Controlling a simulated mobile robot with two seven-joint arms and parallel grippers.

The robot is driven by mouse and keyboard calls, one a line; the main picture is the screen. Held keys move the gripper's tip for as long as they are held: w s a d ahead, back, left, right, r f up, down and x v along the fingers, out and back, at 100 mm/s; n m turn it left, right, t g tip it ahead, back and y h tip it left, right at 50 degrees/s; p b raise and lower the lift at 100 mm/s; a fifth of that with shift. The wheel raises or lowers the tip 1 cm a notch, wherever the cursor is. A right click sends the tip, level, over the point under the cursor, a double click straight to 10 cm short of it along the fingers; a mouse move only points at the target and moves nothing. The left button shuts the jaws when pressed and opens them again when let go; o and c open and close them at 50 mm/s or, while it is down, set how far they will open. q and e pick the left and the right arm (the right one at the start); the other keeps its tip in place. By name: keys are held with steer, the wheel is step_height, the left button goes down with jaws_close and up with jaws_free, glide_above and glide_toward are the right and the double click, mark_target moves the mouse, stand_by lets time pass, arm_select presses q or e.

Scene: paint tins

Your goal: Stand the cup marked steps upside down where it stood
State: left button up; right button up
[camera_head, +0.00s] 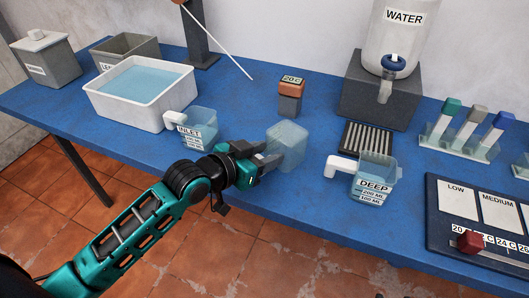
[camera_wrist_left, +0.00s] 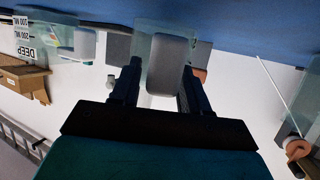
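A clear teal cup (camera_head: 288,147) is at the middle of the blue table, at my left gripper (camera_head: 268,158). Its closed, bottom-like face appears to be up and it looks slightly tilted. No marking shows on it, so I cannot read "steps". In the left wrist view the fingers of my left gripper (camera_wrist_left: 160,85) lie on either side of the cup's pale handle (camera_wrist_left: 169,65) and appear shut on it. I cannot tell whether the cup touches the table. My right gripper is not in view.
The INLET cup (camera_head: 199,129) stands to the left and the DEEP cup (camera_head: 374,180) to the right. Behind are a white water tub (camera_head: 110,103), a brown-topped block marked 20 C (camera_head: 291,95), a ribbed dark grate (camera_head: 367,138) and the water dispenser (camera_head: 402,35).

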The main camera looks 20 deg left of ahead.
arm_select(q)
steer(key=o, duration=0.3)
steer(key=p+v, duration=0.1)
steer(key=v, duration=1.2)
steer(key=shift+f, duration=0.15)
steer(key=s+d+f+n+g+y, duration=0.1)
steer(key=s+f+n+g+y, duration=0.3)
steer(key=s+f+g, duration=0.65)
steer(key=w+d+f+t, duration=0.1)
steer(key=w+f+t, duration=0.1)
steer(key=f+t, duration=0.1)
steer(key=w+d+f+m+t, duration=0.1)
steer(key=w+f+t, duration=0.1)
steer(key=f, duration=0.1)
steer(key=w+f+t, duration=0.1)
steer(key=f+t, duration=0.2)
steer(key=shift+w+d+f+m+t, duration=0.1)
steer(key=shift+w+d+m+t, duration=0.25)
steer(key=shift+w+d+m, duration=0.05)
